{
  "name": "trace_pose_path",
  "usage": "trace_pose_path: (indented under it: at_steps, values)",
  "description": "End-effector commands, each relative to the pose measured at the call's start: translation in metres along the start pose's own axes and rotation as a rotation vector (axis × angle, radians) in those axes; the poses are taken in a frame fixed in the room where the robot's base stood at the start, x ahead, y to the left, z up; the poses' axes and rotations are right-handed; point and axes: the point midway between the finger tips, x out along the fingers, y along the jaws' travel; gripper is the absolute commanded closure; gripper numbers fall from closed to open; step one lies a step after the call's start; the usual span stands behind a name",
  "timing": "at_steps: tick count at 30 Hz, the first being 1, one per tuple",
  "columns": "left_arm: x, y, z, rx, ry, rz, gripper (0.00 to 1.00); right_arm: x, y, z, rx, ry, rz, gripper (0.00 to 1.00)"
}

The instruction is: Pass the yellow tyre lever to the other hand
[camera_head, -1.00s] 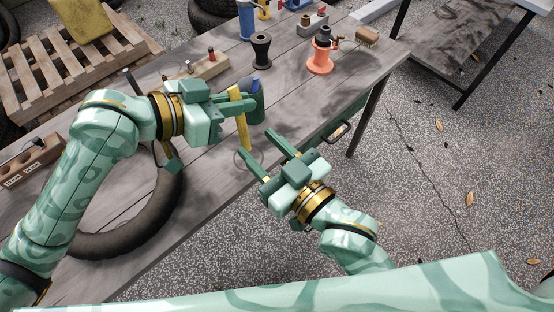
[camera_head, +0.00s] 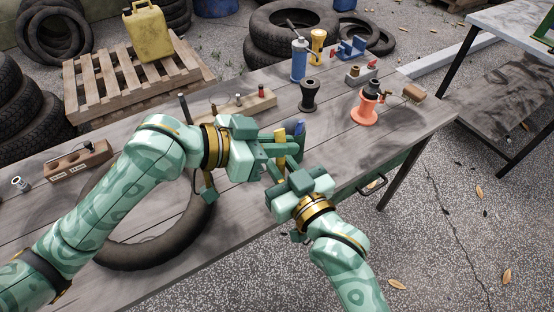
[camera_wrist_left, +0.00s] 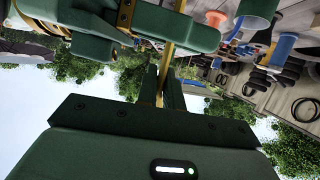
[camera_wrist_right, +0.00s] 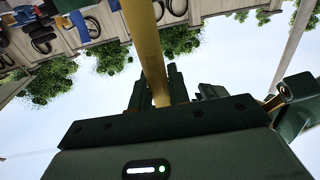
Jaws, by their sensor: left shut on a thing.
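The yellow tyre lever (camera_head: 281,133) stands roughly upright between my two grippers above the table's front edge. My left gripper (camera_head: 288,146) is shut on its upper part. In the left wrist view the lever (camera_wrist_left: 166,58) runs between the left fingers (camera_wrist_left: 163,84). My right gripper (camera_head: 280,167) is just below the left one, with a finger on each side of the lever's lower part. In the right wrist view the lever (camera_wrist_right: 149,45) passes between the right fingers (camera_wrist_right: 159,88). Whether they press on it I cannot tell.
On the wooden table (camera_head: 330,150) a dark tyre (camera_head: 150,255) lies under my left arm. A blue bottle (camera_head: 299,128) stands close behind the grippers. An orange stand (camera_head: 368,107), a black spool (camera_head: 309,96) and a wooden block (camera_head: 245,104) are farther back.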

Motion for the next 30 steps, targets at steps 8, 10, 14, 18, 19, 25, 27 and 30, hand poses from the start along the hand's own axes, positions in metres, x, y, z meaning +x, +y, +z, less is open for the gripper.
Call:
trace_pose_path:
  at_steps: [8,10,14,18,19,25,27,30]
  values:
    - [0.0,0.0,-0.001,-0.001,0.003,0.0,0.66,0.0,-0.004,-0.001,0.003,0.002,-0.009,1.0]
    - [0.0,0.0,-0.001,-0.001,0.003,0.0,0.66,0.0,-0.004,-0.001,0.003,0.002,-0.008,1.0]
    - [-0.001,-0.001,-0.001,-0.001,0.003,-0.001,0.66,0.0,-0.004,-0.001,0.003,0.002,-0.007,1.0]
    - [-0.016,-0.002,0.0,0.001,0.002,-0.004,0.66,0.0,-0.004,-0.001,0.002,0.002,-0.007,1.0]
    - [-0.021,-0.002,0.0,0.002,0.0,-0.004,0.66,0.0,-0.004,-0.001,0.002,0.002,-0.007,1.0]
    - [-0.07,-0.002,0.001,0.002,-0.004,-0.005,0.66,0.0,-0.003,-0.001,0.002,0.002,-0.007,1.0]
    - [-0.085,-0.002,0.001,0.001,-0.003,-0.004,0.66,0.0,-0.003,-0.001,0.002,0.002,-0.007,1.0]
    - [-0.101,-0.002,0.001,0.0,-0.001,-0.004,0.66,0.0,-0.003,-0.001,0.002,0.002,-0.006,1.0]
